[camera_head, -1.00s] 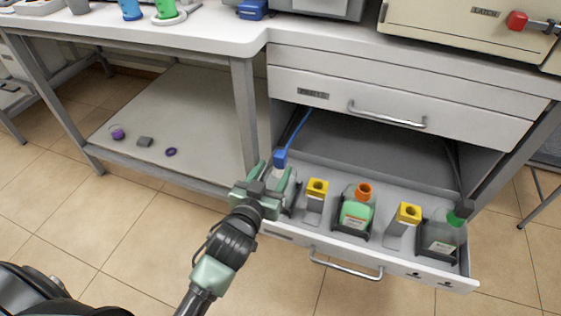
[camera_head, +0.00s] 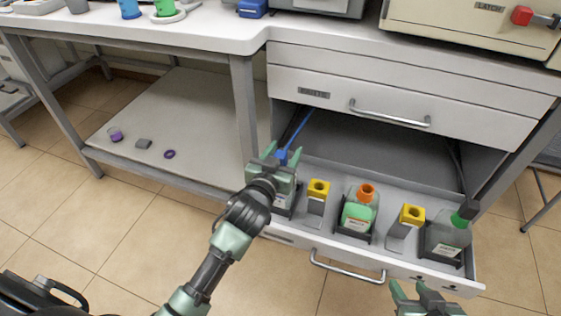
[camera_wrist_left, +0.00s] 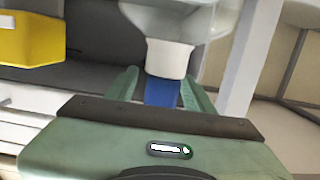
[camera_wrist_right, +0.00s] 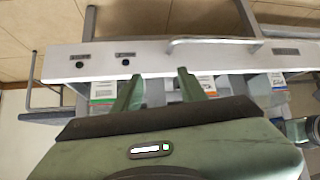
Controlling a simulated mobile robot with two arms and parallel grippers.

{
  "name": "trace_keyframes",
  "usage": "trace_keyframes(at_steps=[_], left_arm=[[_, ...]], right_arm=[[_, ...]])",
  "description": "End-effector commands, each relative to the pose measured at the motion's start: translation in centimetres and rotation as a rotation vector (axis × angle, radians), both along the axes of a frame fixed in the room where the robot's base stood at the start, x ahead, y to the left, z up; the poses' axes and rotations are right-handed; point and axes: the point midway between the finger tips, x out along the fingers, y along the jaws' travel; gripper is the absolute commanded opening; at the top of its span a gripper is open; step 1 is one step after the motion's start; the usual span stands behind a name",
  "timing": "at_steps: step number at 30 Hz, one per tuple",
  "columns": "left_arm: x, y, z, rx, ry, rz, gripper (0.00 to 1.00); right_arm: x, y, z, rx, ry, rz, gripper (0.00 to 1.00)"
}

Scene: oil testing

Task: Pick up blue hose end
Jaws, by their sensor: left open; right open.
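The blue hose end (camera_head: 282,156) is at the left end of the open drawer, its thin blue hose (camera_head: 299,128) rising to the upper right. My left gripper (camera_head: 279,155) is open, with its fingers on either side of the blue end. In the left wrist view the blue end (camera_wrist_left: 162,93) shows between the open fingers (camera_wrist_left: 160,86), below a bottle's white neck (camera_wrist_left: 168,59). I cannot tell whether the fingers touch it. My right gripper (camera_head: 428,291) is open and empty in front of the drawer; it also shows in the right wrist view (camera_wrist_right: 159,78).
The open drawer (camera_head: 345,262) holds an orange-capped bottle (camera_head: 357,216), a green-capped bottle (camera_head: 447,238) and yellow-topped holders (camera_head: 318,189). A closed drawer (camera_head: 450,112) is above. A lower shelf (camera_head: 200,125) is at left.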

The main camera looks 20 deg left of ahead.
Motion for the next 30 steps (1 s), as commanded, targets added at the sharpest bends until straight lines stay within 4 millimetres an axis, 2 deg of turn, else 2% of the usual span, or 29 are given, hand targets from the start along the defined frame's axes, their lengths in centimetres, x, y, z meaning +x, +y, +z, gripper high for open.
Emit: trace_keyframes(at_steps=[4,9,10,23,30], left_arm=[[0.0,0.0,0.0,0.0,0.001,0.0,0.53],[0.0,0.0,0.0,0.0,0.001,0.0,0.05],[0.0,0.0,0.0,0.0,0.001,0.0,0.0],[0.0,0.0,0.4,0.0,-0.001,0.0,0.0],[0.0,0.0,2.1,0.001,-0.001,0.0,0.0]], right_arm=[[0.0,0.0,0.0,0.0,0.001,0.0,0.42],[0.0,0.0,0.0,0.0,0.001,0.0,0.42],[0.0,0.0,0.0,0.0,0.001,0.0,0.42],[-0.3,-0.1,-0.1,-0.003,0.017,0.0,0.42],[-3.3,-1.1,-1.8,-0.037,0.172,-0.014,0.42]])
